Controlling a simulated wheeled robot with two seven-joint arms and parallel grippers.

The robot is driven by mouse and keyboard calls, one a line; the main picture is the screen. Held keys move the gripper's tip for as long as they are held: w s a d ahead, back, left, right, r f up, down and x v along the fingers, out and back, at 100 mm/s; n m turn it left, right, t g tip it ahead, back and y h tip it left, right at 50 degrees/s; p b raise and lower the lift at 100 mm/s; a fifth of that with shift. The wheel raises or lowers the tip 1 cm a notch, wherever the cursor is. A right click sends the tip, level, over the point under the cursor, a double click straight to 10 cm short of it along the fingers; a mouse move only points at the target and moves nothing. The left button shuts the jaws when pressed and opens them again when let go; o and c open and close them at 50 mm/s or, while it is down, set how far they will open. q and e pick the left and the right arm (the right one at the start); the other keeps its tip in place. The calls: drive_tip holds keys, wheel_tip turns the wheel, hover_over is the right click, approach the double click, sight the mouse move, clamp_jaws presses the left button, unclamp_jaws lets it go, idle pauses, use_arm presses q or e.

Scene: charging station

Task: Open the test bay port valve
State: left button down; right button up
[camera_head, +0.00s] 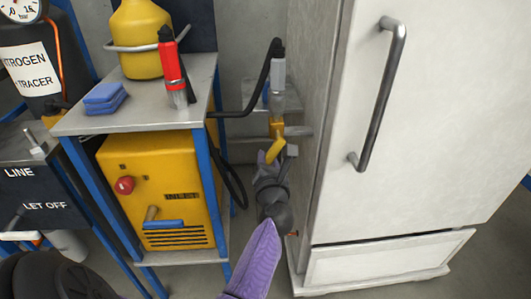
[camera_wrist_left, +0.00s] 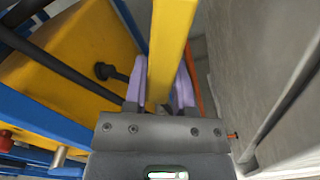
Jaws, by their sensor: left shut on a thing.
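The port valve (camera_head: 277,128) sits on a short vertical fitting beside the white cabinet, below a clear and grey connector. Its yellow lever (camera_head: 275,151) points down and toward me, tilted slightly. My left gripper (camera_head: 277,158) is shut on the lever's lower end, with the purple arm behind it coming up from the bottom. In the left wrist view, the lever (camera_wrist_left: 170,45) runs as a wide yellow bar between the two lilac fingers of my left gripper (camera_wrist_left: 160,88). The fingers hide part of the lever's end. My right gripper is not in view.
The white cabinet (camera_head: 400,170) with a long handle (camera_head: 385,95) stands close at the right. At the left, a blue-legged cart (camera_head: 140,115) carries a red bottle (camera_head: 175,70), a yellow jug and blue cloths, with a yellow machine (camera_head: 165,195) below. A black hose (camera_head: 262,85) runs to the fitting.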

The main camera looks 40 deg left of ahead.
use_arm(q)
drive_tip(key=shift+w+d+f+n+b, duration=0.25)
drive_tip(key=shift+n+b, duration=0.05)
drive_tip(key=shift+n, duration=0.3)
drive_tip(key=shift+w+d+f+n+b, duration=0.2)
drive_tip(key=shift+f+n+b, duration=0.05)
drive_tip(key=shift+n, duration=0.35)
drive_tip(key=n, duration=0.1)
drive_tip(key=w+d+n+b, duration=0.1)
drive_tip(key=n, duration=0.1)
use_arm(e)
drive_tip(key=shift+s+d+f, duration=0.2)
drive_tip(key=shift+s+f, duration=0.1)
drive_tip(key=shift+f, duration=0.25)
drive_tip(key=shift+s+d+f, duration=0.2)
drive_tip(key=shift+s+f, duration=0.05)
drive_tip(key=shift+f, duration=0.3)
use_arm(q)
drive_tip(key=shift+r, duration=0.1)
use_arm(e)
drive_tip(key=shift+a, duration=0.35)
use_arm(q)
drive_tip(key=shift+c, duration=2.4)
unclamp_jaws()
drive_tip(key=shift+w, duration=0.1)
drive_tip(key=shift+o, duration=0.2)
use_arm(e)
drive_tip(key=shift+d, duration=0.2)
